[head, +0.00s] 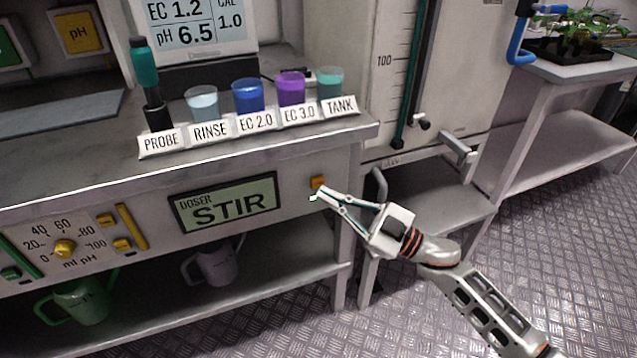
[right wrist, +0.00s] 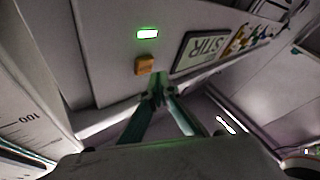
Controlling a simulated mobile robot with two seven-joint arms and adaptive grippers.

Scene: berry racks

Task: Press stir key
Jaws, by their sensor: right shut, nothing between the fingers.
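The stir key is a small orange key (head: 317,182) on the front panel under the bench top, right of the display (head: 226,201) that reads DOSER STIR. A small green light (head: 312,198) glows just below it. My right gripper (head: 323,192) is shut and empty, its fingertips close by the key. In the right wrist view the key (right wrist: 144,65) and the lit green light (right wrist: 147,34) show beyond the closed fingertips (right wrist: 158,86), with a small gap visible. Whether the tips touch the panel is unclear in the head view. My left gripper is not in view.
Labelled cups, including a blue one (head: 248,96), and a probe (head: 147,85) stand on the bench top. A dial (head: 64,248) and orange keys sit left of the display. Jugs (head: 212,265) stand on the lower shelf. A grey handle (head: 379,184) is right of the panel.

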